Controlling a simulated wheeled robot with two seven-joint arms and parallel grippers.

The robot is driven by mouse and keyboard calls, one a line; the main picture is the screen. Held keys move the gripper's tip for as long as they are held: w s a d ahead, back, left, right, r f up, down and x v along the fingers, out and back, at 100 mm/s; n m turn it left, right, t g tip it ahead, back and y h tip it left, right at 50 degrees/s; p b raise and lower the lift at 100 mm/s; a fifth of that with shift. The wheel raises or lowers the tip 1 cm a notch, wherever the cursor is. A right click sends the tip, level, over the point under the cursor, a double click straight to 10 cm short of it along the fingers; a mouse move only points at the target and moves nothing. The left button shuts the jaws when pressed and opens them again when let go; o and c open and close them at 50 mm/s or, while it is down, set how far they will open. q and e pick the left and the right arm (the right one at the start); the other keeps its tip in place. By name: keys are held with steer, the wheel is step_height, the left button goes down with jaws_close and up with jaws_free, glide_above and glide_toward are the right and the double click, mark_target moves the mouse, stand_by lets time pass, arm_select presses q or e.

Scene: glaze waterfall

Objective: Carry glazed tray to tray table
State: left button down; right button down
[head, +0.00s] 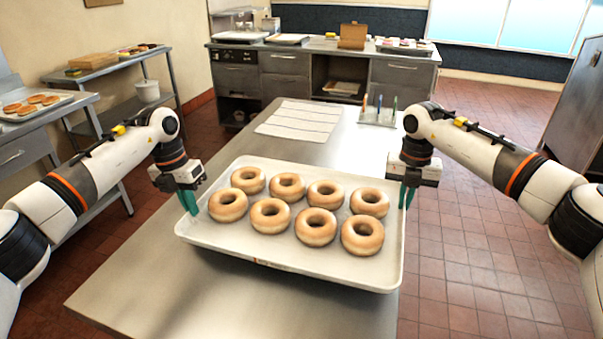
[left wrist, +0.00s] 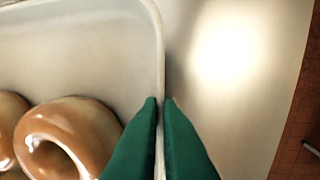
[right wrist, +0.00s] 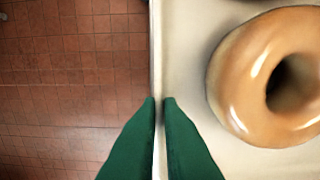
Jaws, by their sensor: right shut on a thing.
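The glazed tray (head: 330,272) is a white rimmed tray holding several glazed ring doughnuts. It is at or just above the steel table (head: 150,290); I cannot tell if it touches. Its right edge is at the table's right edge. My left gripper (head: 191,203) has its green fingers on both sides of the left rim, closed on it, as the left wrist view (left wrist: 160,100) shows. My right gripper (head: 406,197) is shut on the right rim, also in the right wrist view (right wrist: 159,100). Which surface is the tray table is not clear.
A white sheet (head: 300,120) and a small rack (head: 378,116) are on the table behind the tray. A left counter holds another doughnut tray (head: 62,94); a shelf (head: 160,55) stands behind it. A back counter (head: 285,60) has drawers. Tiled floor (head: 470,250) is open at right.

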mark_target(194, 219)
steer(key=shift+d+f, duration=0.1)
